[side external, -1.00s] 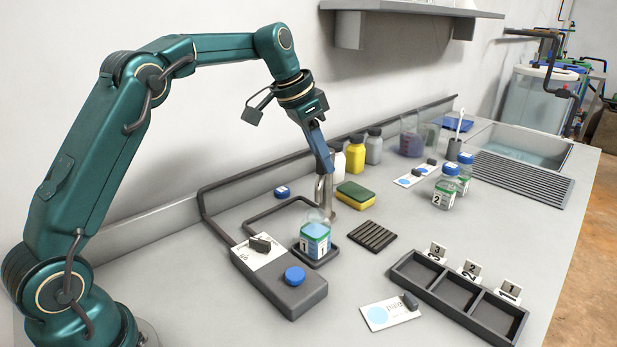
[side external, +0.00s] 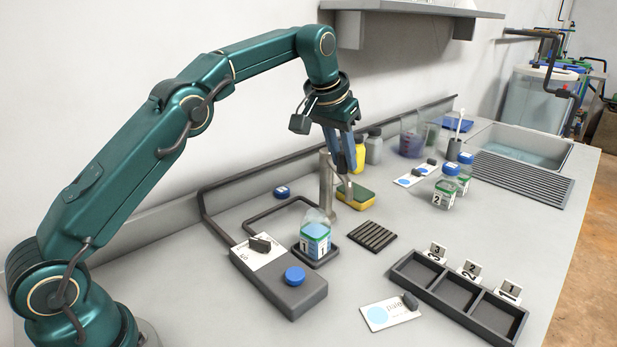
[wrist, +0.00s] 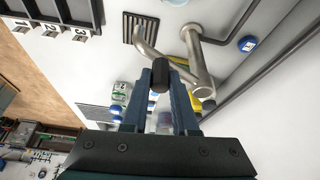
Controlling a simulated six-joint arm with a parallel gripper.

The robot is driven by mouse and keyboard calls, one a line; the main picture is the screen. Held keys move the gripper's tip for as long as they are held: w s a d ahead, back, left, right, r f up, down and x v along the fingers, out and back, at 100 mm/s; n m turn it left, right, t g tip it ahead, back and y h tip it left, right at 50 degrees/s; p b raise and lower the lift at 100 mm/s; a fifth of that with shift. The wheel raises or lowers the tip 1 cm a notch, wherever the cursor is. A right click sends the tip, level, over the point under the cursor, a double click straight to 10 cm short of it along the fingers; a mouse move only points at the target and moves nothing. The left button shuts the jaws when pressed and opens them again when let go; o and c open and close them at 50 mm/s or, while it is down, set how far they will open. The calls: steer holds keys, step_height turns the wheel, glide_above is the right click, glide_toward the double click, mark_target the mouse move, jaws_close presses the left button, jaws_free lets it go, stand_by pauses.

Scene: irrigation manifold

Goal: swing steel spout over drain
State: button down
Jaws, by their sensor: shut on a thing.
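The steel spout stands on an upright post (side external: 327,185) behind the jar in the side view. Its pipe (wrist: 148,50) reaches out from the post in the wrist view, and its open end appears close to the drain's edge there. The dark slotted drain (side external: 372,236) lies flat on the bench, in front of the post; it also shows in the wrist view (wrist: 130,28). My gripper (wrist: 160,78) is shut on the spout's dark grip (wrist: 160,72). In the side view my gripper (side external: 350,170) is to the right of the post, and its fingers hide much of the pipe.
A yellow-green sponge (side external: 357,196) lies behind the drain. A blue-filled jar (side external: 315,240) stands on a small pad left of it. A grey box with a blue knob (side external: 295,276) is nearer, and a three-part tray (side external: 440,285) is at right. Bottles stand along the wall.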

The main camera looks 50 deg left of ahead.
steer(key=shift+w+d+r, duration=0.1)
steer(key=shift+w, duration=0.05)
stand_by(0.4)
steer(key=c, duration=0.7)
jaws_free()
steer(key=shift+s, duration=0.2)
